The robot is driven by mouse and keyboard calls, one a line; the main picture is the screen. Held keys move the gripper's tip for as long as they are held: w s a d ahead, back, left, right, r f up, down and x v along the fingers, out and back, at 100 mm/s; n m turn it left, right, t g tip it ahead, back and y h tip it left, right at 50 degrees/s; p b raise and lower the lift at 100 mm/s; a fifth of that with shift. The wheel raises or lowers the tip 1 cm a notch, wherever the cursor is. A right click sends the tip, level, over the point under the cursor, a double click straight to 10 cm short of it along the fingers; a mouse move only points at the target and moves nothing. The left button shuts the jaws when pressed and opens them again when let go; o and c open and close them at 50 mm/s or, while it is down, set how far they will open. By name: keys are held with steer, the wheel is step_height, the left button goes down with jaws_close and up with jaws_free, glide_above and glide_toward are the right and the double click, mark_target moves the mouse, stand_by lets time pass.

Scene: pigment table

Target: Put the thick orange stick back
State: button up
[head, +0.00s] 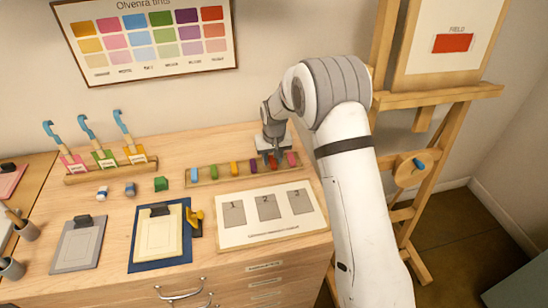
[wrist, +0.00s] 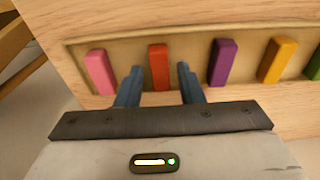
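An orange-red stick (wrist: 158,67) stands in the long wooden tray (wrist: 195,38), between a pink stick (wrist: 101,72) and a purple stick (wrist: 223,62). In the head view the orange-red stick (head: 273,163) is partly hidden by my gripper (head: 270,156) at the tray's right end. In the wrist view my gripper (wrist: 160,75) is open, with one blue finger on each side of the orange-red stick. Gaps show between the stick and both fingers. I cannot tell from these views how thick it is compared with the others.
Yellow (head: 234,168), green (head: 213,171) and blue (head: 194,175) sticks fill the tray's left side. A numbered board (head: 270,238) lies in front. A green block (head: 161,184) sits left of the tray. An easel (head: 440,95) stands at right, its card showing a red field.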

mark_target(274, 165)
steer(key=shift+o, duration=0.3)
steer(key=shift+r, duration=0.15)
step_height(274, 165, up, 12)
steer(key=s+b, duration=0.1)
steer(key=b, duration=0.1)
steer(key=shift+s+d, duration=0.3)
steer(key=shift+s, duration=0.1)
steer(key=s+d+r+m, duration=0.1)
steer(key=s+d+r, duration=0.4)
steer(key=s+d, duration=0.15)
steer(key=s+d+r+m, duration=0.1)
steer(key=s+d+r, duration=0.4)
steer(key=s, duration=0.3)
steer(key=s+d+f, duration=0.1)
steer(key=s+d, duration=0.2)
steer(key=s, duration=0.6)
steer(key=s+d+m+t, duration=0.1)
steer(key=s+d, duration=0.3)
steer(key=s, duration=0.6)
steer(key=shift+d+f, duration=0.2)
steer(key=shift+f, duration=0.2)
